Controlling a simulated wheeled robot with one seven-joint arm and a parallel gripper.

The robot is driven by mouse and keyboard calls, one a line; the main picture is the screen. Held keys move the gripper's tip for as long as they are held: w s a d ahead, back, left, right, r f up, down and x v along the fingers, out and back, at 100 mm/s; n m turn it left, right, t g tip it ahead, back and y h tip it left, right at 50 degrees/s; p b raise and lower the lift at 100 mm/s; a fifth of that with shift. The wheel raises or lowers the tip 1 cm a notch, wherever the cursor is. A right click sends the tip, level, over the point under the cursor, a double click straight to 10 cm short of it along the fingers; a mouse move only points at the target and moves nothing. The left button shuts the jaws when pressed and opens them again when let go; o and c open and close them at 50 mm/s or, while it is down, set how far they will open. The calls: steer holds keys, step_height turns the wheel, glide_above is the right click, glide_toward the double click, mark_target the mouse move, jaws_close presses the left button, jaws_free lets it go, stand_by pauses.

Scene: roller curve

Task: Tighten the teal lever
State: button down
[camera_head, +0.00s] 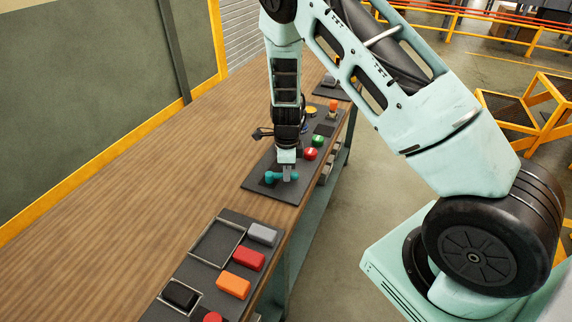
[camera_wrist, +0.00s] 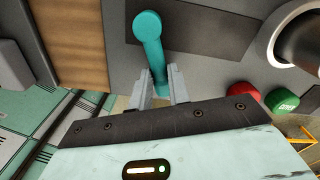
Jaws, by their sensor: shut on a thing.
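The teal lever (camera_head: 271,177) lies on a dark panel (camera_head: 259,193) on the wooden workbench. In the wrist view the teal lever (camera_wrist: 149,38) has a round knob end at the top and a bar running down between my fingers. My gripper (camera_head: 288,175) points down over the panel and is shut on the lever's bar. In the wrist view my gripper (camera_wrist: 158,92) has one grey finger on each side of the bar. The lower end of the bar is partly hidden by the fingers and gripper body.
A red button (camera_head: 310,154) and a green button (camera_head: 318,141) sit just behind my gripper on the panel. A nearer panel holds grey (camera_head: 262,234), red (camera_head: 249,258) and orange (camera_head: 233,286) blocks. The workbench (camera_head: 150,170) is bare to the left.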

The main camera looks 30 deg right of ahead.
steer(key=shift+s+a+r+m+p, duration=0.1)
steer(key=shift+s+a+m+p, duration=0.2)
steer(key=shift+m, duration=0.45)
steer(key=shift+s+a+f+m+p, duration=0.15)
steer(key=shift+m+p, duration=0.25)
steer(key=shift+m, duration=0.3)
steer(key=shift+s+a+r+m+p, duration=0.15)
steer(key=shift+s+a+m+p, duration=0.15)
steer(key=shift+m, duration=0.45)
steer(key=shift+w, duration=0.1)
steer(key=c, duration=1.3)
jaws_free()
step_height(320, 180, up, 17)
steer(key=shift+r+b, duration=0.15)
steer(key=shift+b, duration=0.5)
steer(key=shift+a, duration=0.1)
